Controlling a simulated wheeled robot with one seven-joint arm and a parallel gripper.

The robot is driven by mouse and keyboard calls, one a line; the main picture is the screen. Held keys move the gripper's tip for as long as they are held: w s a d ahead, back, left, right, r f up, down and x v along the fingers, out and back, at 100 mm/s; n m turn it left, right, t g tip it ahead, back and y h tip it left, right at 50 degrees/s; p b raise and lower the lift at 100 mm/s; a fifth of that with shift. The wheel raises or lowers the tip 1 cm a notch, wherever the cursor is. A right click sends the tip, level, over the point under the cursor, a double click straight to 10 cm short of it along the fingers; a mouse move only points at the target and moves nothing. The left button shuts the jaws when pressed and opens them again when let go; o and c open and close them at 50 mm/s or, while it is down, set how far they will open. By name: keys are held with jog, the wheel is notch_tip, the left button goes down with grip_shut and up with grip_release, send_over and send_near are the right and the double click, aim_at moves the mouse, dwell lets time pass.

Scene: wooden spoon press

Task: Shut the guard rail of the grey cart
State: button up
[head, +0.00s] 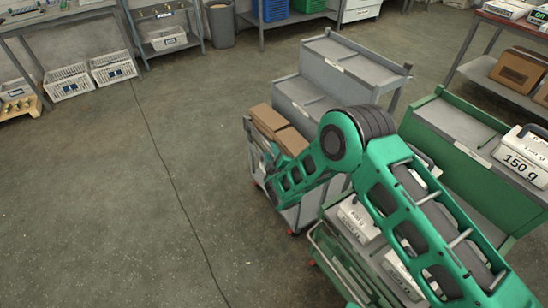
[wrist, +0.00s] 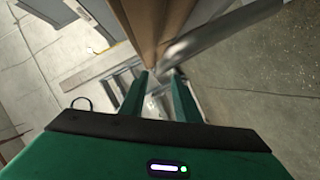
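The grey cart (head: 311,208) stands on small red wheels in the middle of the head view, with brown boxes (head: 270,118) on it. My arm covers much of its near side. My gripper is at the cart's left end in the head view, largely lost among the cart's bars. In the wrist view my gripper (wrist: 163,73) has its two green fingers apart. A round grey metal rail (wrist: 222,32) slants down from the upper right to the fingertips, beside a brown box (wrist: 145,18). I see no clear grip on the rail.
A green cart (head: 338,268) with white weight boxes stands close in front. A grey stepped stand (head: 335,68) and a green stand (head: 458,128) are behind and right. The floor (head: 130,190) left of the cart is clear apart from a thin dark line.

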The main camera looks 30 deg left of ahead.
jog(key=shift+v, duration=1.5)
